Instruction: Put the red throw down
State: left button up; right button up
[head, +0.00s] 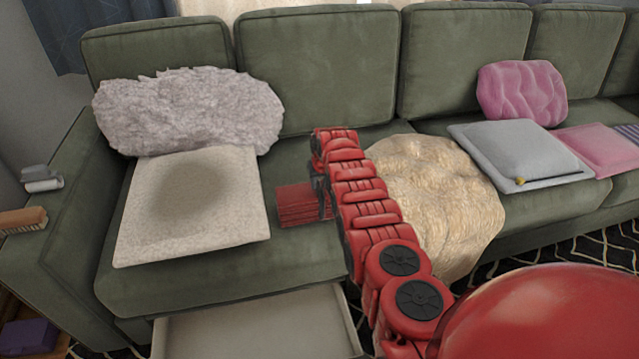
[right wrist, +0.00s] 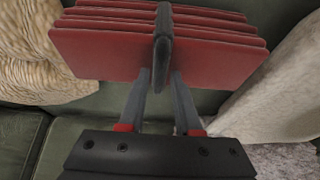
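The red throw (head: 298,204) is a folded, layered bundle over the green sofa seat, between a cream cushion and a tan fluffy throw. In the right wrist view the throw (right wrist: 100,52) fills the top, with a dark band (right wrist: 163,50) across its middle. My right gripper (right wrist: 161,82) has its fingertips close in on both sides of this band and looks shut on the throw. In the head view my red right arm hides the gripper and the throw's right side. I cannot tell whether the throw touches the seat. My left gripper is not in view.
The cream cushion (head: 190,205) and a grey fluffy pillow (head: 190,110) lie left of the red throw. The tan throw (head: 440,195) drapes over the seat to the right. A grey cushion (head: 520,150) and pink pillow (head: 522,92) lie farther right. An open drawer (head: 260,330) is below the seat.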

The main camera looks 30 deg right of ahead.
jog(key=shift+o, duration=1.2)
